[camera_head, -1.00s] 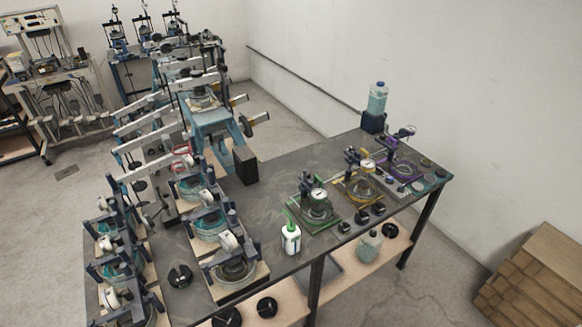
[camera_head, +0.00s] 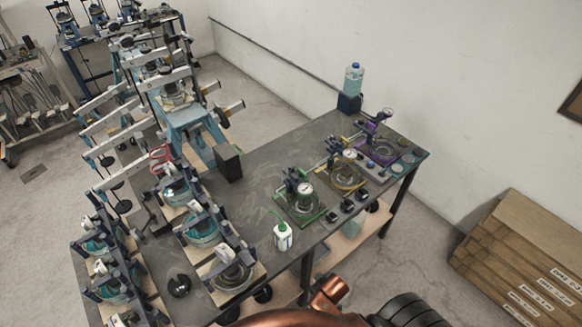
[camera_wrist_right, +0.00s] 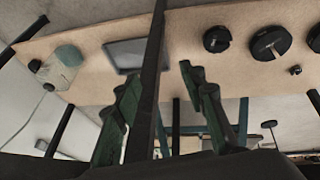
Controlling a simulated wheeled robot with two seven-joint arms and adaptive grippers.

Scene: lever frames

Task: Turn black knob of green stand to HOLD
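The green stand (camera_head: 300,208) sits on the dark table near its front edge, with a round white dial on it. Several small black round pieces (camera_head: 347,206) are at the table edge to its right; I cannot tell which, if any, is its black knob. The yellow stand (camera_head: 346,178) and purple stand (camera_head: 382,151) are farther right. In the right wrist view my right gripper's two dark green fingers (camera_wrist_right: 162,88) are apart with nothing held; a table leg shows behind the gap. The stand is not visible there. My left gripper is in neither view.
Blue devices (camera_head: 203,232) fill the table's left side. A wooden stack (camera_head: 520,255) is at right.

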